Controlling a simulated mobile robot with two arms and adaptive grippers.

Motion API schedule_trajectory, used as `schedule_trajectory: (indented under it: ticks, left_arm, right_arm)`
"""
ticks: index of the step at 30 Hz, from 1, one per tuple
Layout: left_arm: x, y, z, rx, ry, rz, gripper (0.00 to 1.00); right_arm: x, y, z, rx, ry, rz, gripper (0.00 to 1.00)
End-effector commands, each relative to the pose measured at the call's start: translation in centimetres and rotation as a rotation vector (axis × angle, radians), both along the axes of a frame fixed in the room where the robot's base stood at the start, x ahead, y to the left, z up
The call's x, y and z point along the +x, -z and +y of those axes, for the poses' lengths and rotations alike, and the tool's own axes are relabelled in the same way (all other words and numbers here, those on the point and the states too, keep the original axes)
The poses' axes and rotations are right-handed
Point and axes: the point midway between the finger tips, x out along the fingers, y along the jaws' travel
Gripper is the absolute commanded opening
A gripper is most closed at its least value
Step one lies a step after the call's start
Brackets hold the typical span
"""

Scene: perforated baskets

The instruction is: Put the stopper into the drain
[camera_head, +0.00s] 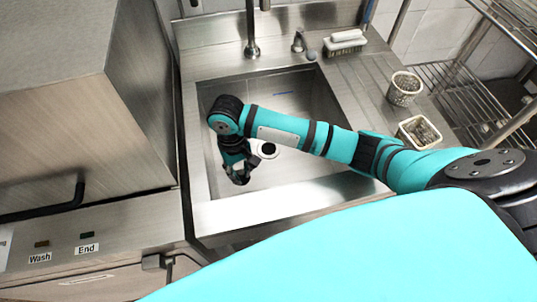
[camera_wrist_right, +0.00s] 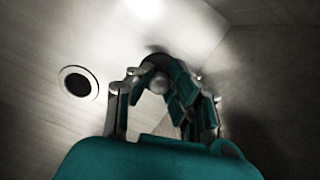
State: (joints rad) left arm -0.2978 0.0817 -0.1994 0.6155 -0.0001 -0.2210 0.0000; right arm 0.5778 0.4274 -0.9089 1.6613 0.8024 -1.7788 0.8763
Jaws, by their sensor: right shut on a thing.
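My right gripper (camera_head: 240,176) reaches down into the steel sink (camera_head: 312,82), at the left part of the basin. In the right wrist view, my right gripper (camera_wrist_right: 165,78) has its teal fingers closed around a small grey rounded piece (camera_wrist_right: 158,84), which looks like the stopper. Most of it is hidden by the fingers, and I cannot make it out in the head view. The drain (camera_head: 266,149) is a pale ring with a dark centre in the basin floor, just right of the gripper. It also shows in the wrist view (camera_wrist_right: 78,84), left of the fingers and apart from them. My left gripper is out of view.
A faucet (camera_head: 252,45) and a lever handle (camera_head: 300,42) stand behind the basin. A tall steel cabinet (camera_head: 125,110) stands left.

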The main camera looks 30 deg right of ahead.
Motion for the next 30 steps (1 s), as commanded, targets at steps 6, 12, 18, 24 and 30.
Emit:
schedule_trajectory:
  ticks: [6,12,18,24,30]
  left_arm:
    - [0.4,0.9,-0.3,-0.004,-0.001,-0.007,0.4]
    - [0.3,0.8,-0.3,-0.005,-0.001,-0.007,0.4]
    - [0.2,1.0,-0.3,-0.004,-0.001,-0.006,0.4]
    - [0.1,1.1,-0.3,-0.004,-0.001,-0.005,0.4]
    - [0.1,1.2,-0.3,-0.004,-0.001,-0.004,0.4]
  right_arm:
    - [2.0,1.2,-1.3,-0.008,0.0,-0.002,0.0]
    - [4.6,1.7,-6.0,-0.009,0.002,0.0,0.0]
    - [7.2,2.1,-10.4,-0.007,0.001,-0.002,0.0]
    - [8.7,2.4,-12.9,-0.005,-0.003,-0.001,0.0]
    - [8.8,3.5,-13.2,-0.003,-0.004,0.001,0.0]
